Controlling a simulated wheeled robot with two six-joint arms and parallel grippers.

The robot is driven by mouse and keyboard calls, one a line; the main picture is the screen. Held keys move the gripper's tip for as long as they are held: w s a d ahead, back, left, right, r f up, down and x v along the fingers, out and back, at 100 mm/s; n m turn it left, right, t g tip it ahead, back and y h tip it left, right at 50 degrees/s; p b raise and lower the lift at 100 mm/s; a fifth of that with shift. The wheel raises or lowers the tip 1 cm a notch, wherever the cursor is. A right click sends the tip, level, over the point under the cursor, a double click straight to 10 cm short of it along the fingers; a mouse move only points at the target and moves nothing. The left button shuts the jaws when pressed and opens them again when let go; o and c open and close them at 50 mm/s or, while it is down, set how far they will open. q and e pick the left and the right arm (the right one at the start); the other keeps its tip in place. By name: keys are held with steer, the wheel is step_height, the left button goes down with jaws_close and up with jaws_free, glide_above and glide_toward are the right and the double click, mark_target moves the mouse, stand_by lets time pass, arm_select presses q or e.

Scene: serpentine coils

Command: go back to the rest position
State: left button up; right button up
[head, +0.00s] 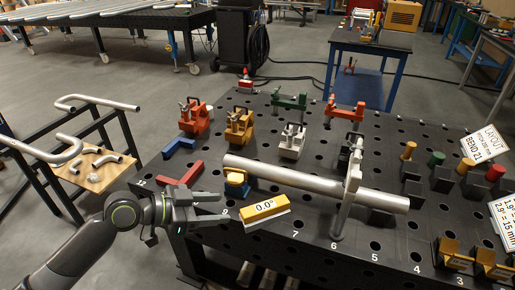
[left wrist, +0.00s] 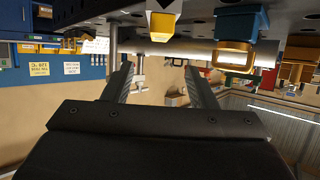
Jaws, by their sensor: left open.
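My left gripper (head: 226,207) is at the front left edge of the dark perforated table (head: 300,258). Its two fingers are apart with nothing between them. In the left wrist view both fingers of the left gripper (left wrist: 163,82) also show spread and empty. A yellow angle gauge (head: 264,209) reading 0.0° is just right of the fingertips, apart from them. A silver tube (head: 300,181) lies above the table beyond it, resting by a blue and yellow support (head: 236,182). My right gripper is not in either view.
Red (head: 195,118), orange (head: 239,127) and white clamps (head: 291,140) stand on the table's far side. A tall clamp (head: 347,195) crosses the tube. Coloured pegs (head: 436,159) stand at right. A rack with bent tubes (head: 95,104) is at left, with floor between it and the table.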

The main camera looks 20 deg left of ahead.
arm_select(q)
steer(key=s+f+n+g+y, duration=0.2)
steer(key=s+f+n+y, duration=0.3)
steer(key=s+f, duration=0.55)
steer(key=s+a+f+n+g+y, duration=0.45)
steer(key=s+f+y, duration=0.25)
steer(key=s, duration=0.5)
step_height(320, 180, down, 25)
steer(key=a, duration=0.3)
steer(key=s+d+f+g+h, duration=0.1)
steer(key=s+f, duration=1.3)
steer(key=f, duration=0.1)
steer(key=shift+s+d, duration=0.15)
steer(key=shift+d, duration=0.25)
steer(key=shift+f+n+g, duration=0.1)
steer(key=shift+n+g, duration=0.15)
